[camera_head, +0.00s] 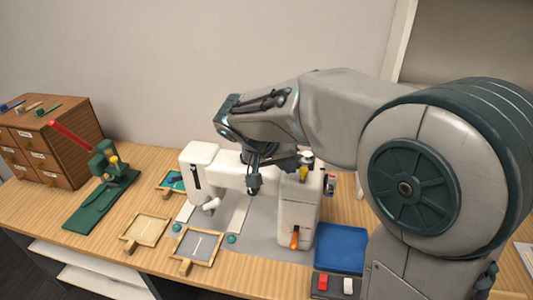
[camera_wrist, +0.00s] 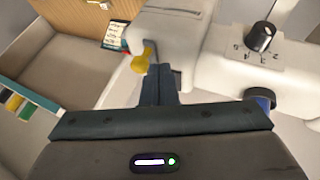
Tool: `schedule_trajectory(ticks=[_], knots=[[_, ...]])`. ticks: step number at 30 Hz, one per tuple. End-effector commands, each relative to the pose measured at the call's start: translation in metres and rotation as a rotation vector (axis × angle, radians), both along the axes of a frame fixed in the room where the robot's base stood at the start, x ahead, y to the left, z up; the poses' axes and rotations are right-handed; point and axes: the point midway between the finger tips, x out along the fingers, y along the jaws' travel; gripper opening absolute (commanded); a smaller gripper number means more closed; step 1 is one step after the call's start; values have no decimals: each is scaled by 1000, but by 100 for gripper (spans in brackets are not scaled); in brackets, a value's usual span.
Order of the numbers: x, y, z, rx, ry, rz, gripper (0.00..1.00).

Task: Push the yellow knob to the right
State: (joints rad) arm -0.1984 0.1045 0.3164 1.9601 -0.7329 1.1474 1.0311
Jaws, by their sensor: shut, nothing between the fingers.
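The yellow knob (camera_head: 303,174) is on the right end of the white sewing machine (camera_head: 298,211) in the head view. In the wrist view the yellow knob (camera_wrist: 140,63) sticks out from the white housing, just left of my fingertips. My gripper (camera_wrist: 161,72) is shut and empty, its dark fingers close beside the knob; I cannot tell whether they touch it. In the head view my arm reaches over the machine, and the fingers are hard to make out there.
A black dial (camera_wrist: 261,38) and a blue-rimmed knob (camera_wrist: 259,98) are at the right of the wrist view. An orange lever (camera_head: 295,238) is on the machine's front. A blue tray (camera_head: 341,248) lies to its right, and a green press (camera_head: 105,180) stands at the left.

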Motion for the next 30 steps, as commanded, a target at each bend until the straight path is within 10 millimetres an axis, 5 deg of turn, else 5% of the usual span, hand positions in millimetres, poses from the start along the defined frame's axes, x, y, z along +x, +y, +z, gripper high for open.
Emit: schedule_trajectory(ticks=[4,15,30], knots=[[3,30,2,2,-5,4,0],[-23,64,69,4,-7,0,0],[-29,72,84,3,-5,-2,0]])
